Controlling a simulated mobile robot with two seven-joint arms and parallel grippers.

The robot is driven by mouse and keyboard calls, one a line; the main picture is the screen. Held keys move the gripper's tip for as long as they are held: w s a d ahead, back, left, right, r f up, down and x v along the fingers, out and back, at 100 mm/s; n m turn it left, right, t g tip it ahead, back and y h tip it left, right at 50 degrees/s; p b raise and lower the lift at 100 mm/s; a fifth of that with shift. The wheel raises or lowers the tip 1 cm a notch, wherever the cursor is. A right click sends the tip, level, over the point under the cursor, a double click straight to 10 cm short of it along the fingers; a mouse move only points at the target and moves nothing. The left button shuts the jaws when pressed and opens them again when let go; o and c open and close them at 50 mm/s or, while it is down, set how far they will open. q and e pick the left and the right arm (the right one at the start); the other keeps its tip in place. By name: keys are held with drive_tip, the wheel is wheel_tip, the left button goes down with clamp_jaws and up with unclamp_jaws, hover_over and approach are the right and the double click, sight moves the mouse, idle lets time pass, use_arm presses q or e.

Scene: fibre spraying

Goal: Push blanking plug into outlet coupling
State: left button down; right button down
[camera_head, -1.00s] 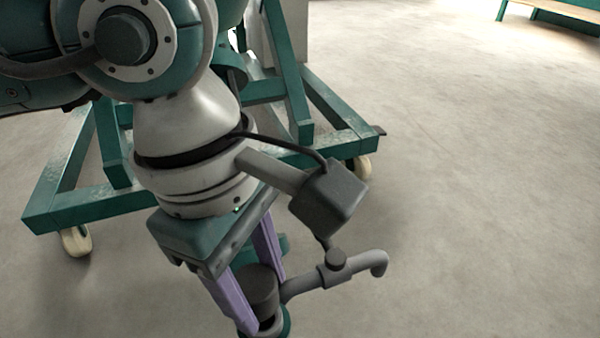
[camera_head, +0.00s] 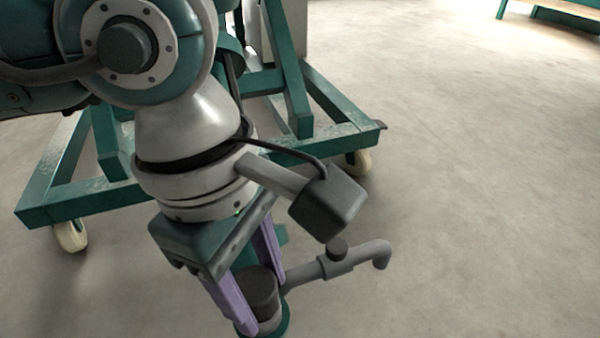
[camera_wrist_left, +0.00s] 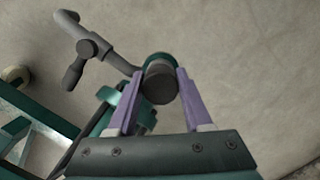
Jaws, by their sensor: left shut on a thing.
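My left gripper (camera_head: 258,292) is shut on the blanking plug, a dark grey cylinder (camera_head: 262,290), between its two purple fingers. The plug also shows in the left wrist view (camera_wrist_left: 159,84), end-on between the fingertips. The outlet coupling with its teal ring (camera_head: 283,322) is right under the plug at the bottom edge of the head view. The teal ring shows just beyond the plug in the left wrist view (camera_wrist_left: 158,58). Plug and coupling look in line, but I cannot tell how far the plug is in. My right gripper is in neither view.
A grey side pipe with a small knob (camera_head: 336,250) and a bent end runs off right beside the coupling. A green wheeled frame (camera_head: 110,200) stands behind my left arm. The concrete floor (camera_head: 480,200) at the right is clear.

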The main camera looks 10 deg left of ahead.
sight(241, 278)
use_arm(q)
drive_tip(key=shift+f+b, duration=0.3)
drive_tip(key=shift+f, duration=0.1)
drive_tip(key=shift+c, duration=1.2)
unclamp_jaws()
drive_tip(key=r+p, duration=0.2)
drive_tip(key=r, duration=0.1)
drive_tip(key=a+r+p, duration=0.1)
drive_tip(key=r+p, duration=0.1)
drive_tip(key=r, duration=0.1)
drive_tip(key=r+p, duration=0.3)
drive_tip(key=r, duration=0.1)
drive_tip(key=shift+w+a, duration=0.15)
drive_tip(key=shift+a, duration=0.15)
